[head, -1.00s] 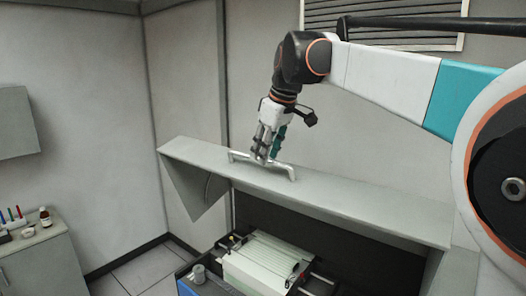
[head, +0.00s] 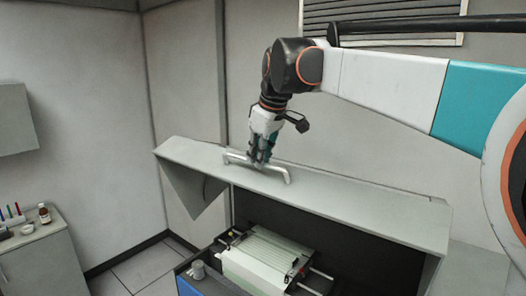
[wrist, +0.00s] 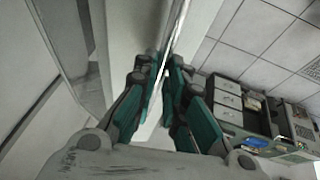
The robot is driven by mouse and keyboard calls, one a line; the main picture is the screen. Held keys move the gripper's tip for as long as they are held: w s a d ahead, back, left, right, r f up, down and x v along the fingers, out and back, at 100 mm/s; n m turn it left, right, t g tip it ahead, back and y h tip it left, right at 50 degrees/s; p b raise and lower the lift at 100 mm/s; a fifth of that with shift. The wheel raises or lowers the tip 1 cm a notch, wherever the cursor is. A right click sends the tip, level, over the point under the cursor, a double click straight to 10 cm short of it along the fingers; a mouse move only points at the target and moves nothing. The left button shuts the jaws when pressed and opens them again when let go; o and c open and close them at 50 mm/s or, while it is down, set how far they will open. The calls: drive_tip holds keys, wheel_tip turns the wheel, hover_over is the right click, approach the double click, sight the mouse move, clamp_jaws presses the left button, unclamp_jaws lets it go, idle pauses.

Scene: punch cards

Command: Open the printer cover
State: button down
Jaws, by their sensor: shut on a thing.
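The printer cover (head: 340,208) is a long grey panel, raised above the printer (head: 262,262) with a dark gap beneath it. A light bar handle (head: 284,177) is fixed along its upper face. My gripper (head: 259,163) comes down on the handle from above and is shut around its middle. In the wrist view, the teal and grey fingers of my gripper (wrist: 163,72) close on the pale handle bar (wrist: 176,32). The exact finger contact is partly hidden by the fingers.
A grey cabinet (head: 42,262) with small bottles and coloured tubes stands at the left. A wall cupboard (head: 18,118) hangs above it. Tiled floor (head: 150,266) is free between the cabinet and the printer.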

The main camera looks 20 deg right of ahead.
drive_tip(key=s+a+f+b, duration=0.3)
drive_tip(key=a+f, duration=0.2)
drive_tip(key=f, duration=0.3)
drive_tip(key=shift+s+t, duration=0.3)
drive_tip(key=shift+s, duration=0.1)
drive_tip(key=c, duration=1.8)
unclamp_jaws()
drive_tip(key=shift+o, duration=0.7)
drive_tip(key=shift+s+a, duration=0.1)
drive_tip(key=shift+r, duration=0.15)
